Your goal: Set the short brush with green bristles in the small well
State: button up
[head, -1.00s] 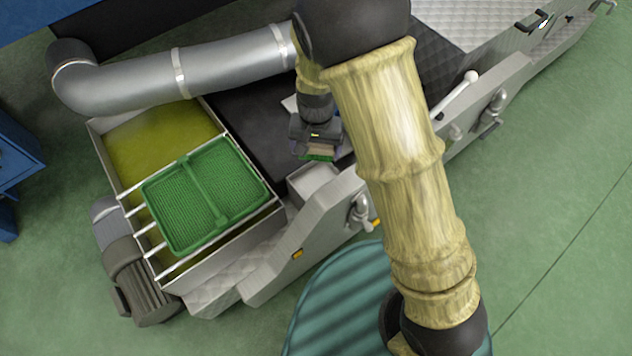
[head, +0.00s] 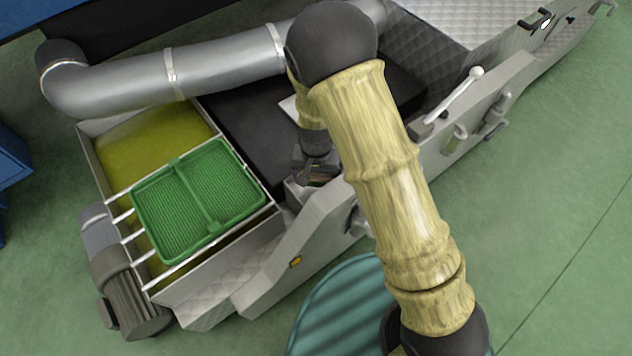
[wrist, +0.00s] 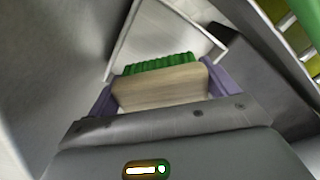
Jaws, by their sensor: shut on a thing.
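The short brush (wrist: 160,88) has a pale wooden block and green bristles. My gripper (wrist: 160,95) is shut on its wooden block, with a purple-grey finger at each end; the bristles point away from the wrist. In the head view my gripper (head: 316,170) is low over the small well (head: 296,192), a small grey metal box beside the larger vat. In the wrist view the pale inside of the well (wrist: 160,35) shows just beyond the bristles. I cannot tell whether the bristles touch its floor. My arm and gripper hide part of the well in the head view.
A green basket (head: 160,205) rests on white bars over the vat of yellow-green liquid (head: 150,140), left of the well. A silver duct (head: 220,68) runs behind. A white-knobbed lever (head: 460,95) and a slanted metal side panel (head: 310,225) are near my arm.

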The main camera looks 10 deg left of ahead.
aim_at(316, 183)
jog(key=shift+f+b, duration=0.75)
jog(key=shift+f, duration=1.15)
jog(key=shift+f, duration=0.15)
jog(key=o, duration=1)
jog(key=shift+o, duration=0.2)
notch_tip(316, 183, up, 12)
jog(key=p, duration=0.5)
jog(key=shift+r+p, duration=0.2)
jog(key=shift+p, duration=0.1)
